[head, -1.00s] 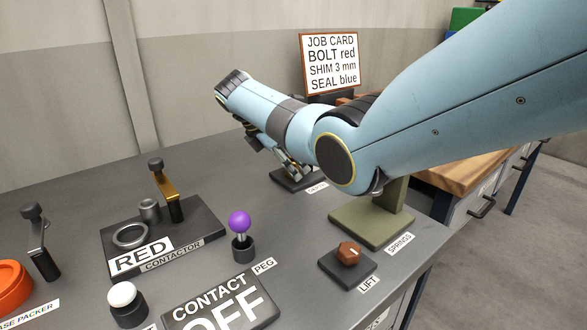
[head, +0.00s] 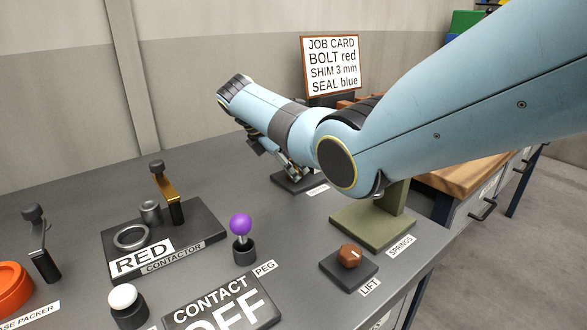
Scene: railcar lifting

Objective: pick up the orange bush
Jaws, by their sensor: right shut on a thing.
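I cannot make out an orange bush in the head view. My right gripper (head: 291,173) points down behind my blue forearm, over a small dark base at the back of the grey bench. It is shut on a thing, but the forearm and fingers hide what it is. My left gripper is not in view.
An orange round part (head: 12,288) sits at the left edge by the packer label. The contactor base (head: 205,240), purple-knobbed peg (head: 241,226), lift knob (head: 349,256) and green springs stand (head: 372,222) occupy the bench. A job card (head: 333,64) stands behind.

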